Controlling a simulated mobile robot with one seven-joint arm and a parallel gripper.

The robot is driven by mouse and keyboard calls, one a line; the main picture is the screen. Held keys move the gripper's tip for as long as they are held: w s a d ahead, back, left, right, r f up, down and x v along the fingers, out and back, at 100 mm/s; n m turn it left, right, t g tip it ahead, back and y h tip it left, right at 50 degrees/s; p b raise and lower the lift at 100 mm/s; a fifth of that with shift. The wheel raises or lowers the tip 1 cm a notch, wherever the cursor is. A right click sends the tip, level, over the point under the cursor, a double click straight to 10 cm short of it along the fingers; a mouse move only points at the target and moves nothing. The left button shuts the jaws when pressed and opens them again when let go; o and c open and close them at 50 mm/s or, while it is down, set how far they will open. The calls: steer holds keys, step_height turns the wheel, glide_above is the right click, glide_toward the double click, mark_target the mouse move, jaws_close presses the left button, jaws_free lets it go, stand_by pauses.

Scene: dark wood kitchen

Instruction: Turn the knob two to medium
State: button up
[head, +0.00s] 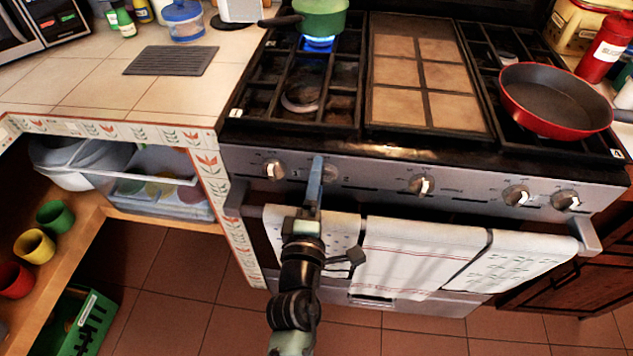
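The stove's front panel carries a row of knobs. The leftmost knob (274,169) shows clearly. The second knob from the left (330,172) is partly hidden behind my gripper (318,165). My gripper reaches up from below, its blue finger seen nearly edge-on, with the tip at or just in front of this second knob. I cannot tell whether it touches or grips the knob, nor how far the knob is turned. A green pot (320,20) stands on the back left burner, with a blue flame (319,43) under it. The front left burner (301,98) shows no flame.
Towels (415,255) hang on the oven handle, just below the panel and beside my arm. More knobs (422,186) sit to the right. A red pan (556,102) stands on the right burners. A tiled counter (90,85) and open shelves with cups (55,217) are at left.

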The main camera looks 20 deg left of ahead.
steer(key=shift+s, duration=0.1)
steer(key=b+v, duration=0.1)
steer(key=v, duration=1.1)
steer(key=shift+s, duration=0.4)
steer(key=shift+d, duration=0.15)
